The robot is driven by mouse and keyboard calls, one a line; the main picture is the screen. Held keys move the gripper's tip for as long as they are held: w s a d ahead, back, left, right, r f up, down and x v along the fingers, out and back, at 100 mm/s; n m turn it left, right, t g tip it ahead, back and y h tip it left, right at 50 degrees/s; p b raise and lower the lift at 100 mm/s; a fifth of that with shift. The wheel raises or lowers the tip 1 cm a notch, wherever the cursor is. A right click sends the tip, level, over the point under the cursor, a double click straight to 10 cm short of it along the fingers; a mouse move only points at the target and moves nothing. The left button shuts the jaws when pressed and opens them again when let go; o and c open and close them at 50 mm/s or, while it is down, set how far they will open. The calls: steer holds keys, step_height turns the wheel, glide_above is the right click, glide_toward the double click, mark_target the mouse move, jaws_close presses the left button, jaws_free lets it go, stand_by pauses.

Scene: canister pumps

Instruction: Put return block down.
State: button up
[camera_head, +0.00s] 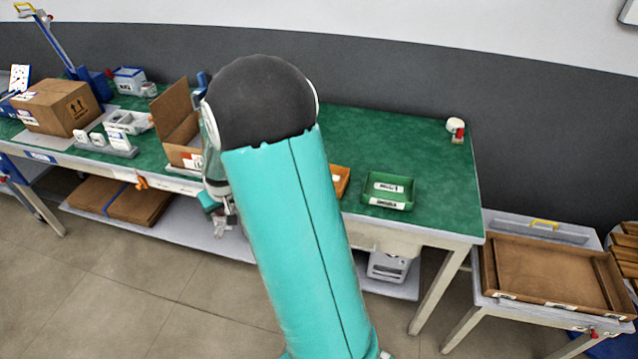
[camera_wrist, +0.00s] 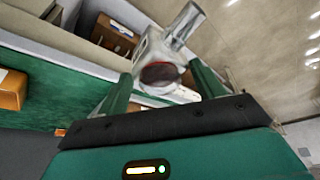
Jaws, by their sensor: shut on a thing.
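My gripper (camera_wrist: 163,80) has its two green fingers closed on a pale grey-white block, which I take to be the return block (camera_wrist: 150,50). The block has a dark round, red-rimmed face towards the wrist camera and a clear or light stub at its upper right. In the head view my gripper (camera_head: 212,205) is partly hidden behind my arm, at the front edge of the green-topped bench (camera_head: 430,150). The block shows there only as a small pale shape (camera_head: 225,222), apparently held out in front of the bench edge.
A green labelled tray (camera_head: 388,191) and an orange tray (camera_head: 341,180) stand on the bench right of my arm. An open cardboard box (camera_head: 178,125), a white holder (camera_head: 108,146) and a closed carton (camera_head: 56,107) stand left. The bench's right end is mostly clear, with a small red-and-white item (camera_head: 457,130).

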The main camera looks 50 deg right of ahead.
steer(key=s+d+r+m+h, duration=0.1)
steer(key=s+d+r, duration=0.55)
steer(key=d, duration=0.25)
steer(key=s+d+r+m, duration=0.2)
steer(key=s+d+r, duration=0.45)
steer(key=d, duration=0.35)
steer(key=shift+w+d+f, duration=0.45)
steer(key=shift+d+f, duration=1.75)
steer(key=shift+w+d+f, duration=0.45)
steer(key=shift+d+f, duration=1.7)
steer(key=shift+d, duration=0.05)
steer(key=shift+w+d+f, duration=0.45)
steer(key=shift+d+f, duration=1.75)
steer(key=shift+f, duration=0.1)
steer(key=o, duration=1.2)
steer(key=shift+f, duration=0.1)
steer(key=shift+o, duration=0.2)
